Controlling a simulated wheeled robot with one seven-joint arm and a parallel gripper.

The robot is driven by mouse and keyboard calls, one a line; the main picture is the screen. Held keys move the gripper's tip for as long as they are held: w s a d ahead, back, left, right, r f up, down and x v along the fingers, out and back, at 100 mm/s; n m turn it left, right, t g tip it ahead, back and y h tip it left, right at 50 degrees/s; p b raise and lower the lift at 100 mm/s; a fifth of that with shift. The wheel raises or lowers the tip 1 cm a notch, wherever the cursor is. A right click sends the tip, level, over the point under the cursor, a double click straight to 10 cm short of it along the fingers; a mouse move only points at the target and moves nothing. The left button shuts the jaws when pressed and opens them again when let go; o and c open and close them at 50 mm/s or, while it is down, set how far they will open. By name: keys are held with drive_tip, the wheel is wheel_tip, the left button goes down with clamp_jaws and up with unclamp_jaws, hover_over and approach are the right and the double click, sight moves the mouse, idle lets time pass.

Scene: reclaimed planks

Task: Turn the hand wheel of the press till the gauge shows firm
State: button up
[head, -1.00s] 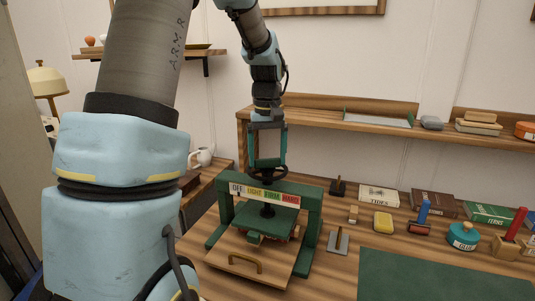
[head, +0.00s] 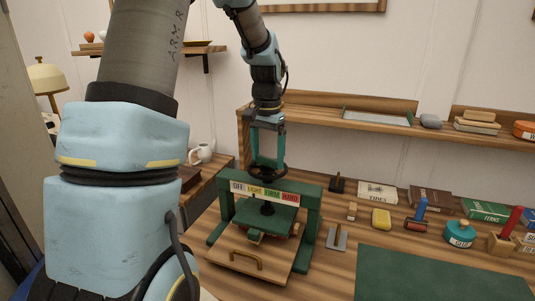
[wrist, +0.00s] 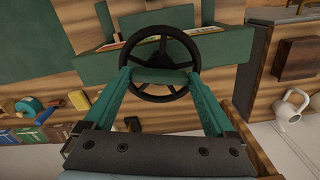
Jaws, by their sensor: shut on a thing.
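The green press (head: 312,205) stands on the bench in the head view. Its black spoked hand wheel (head: 282,174) is on top and shows larger in the wrist view (wrist: 160,38). The gauge strip (head: 264,193) on the crossbar reads OFF, LIGHT, FIRM, HARD from left to right. I cannot make out where its pointer stands. The green pressing plate (head: 282,217) sits under the crossbar.
A wooden board with a brass handle (head: 245,258) fronts the press. Right of it stand a small metal-based tool (head: 337,239), a yellow block (head: 381,219), stamps and books (head: 377,192). A green mat (head: 440,275) lies clear at front right. A shelf (head: 350,122) runs behind.

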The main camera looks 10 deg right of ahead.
drive_tip(key=shift+m, duration=0.3)
idle(0.4)
drive_tip(key=o, duration=1.1)
drive_tip(key=shift+c, duration=0.2)
wheel_tip(320, 180, up, 11)
drive_tip(key=b, duration=0.2)
drive_tip(key=shift+f, duration=0.1)
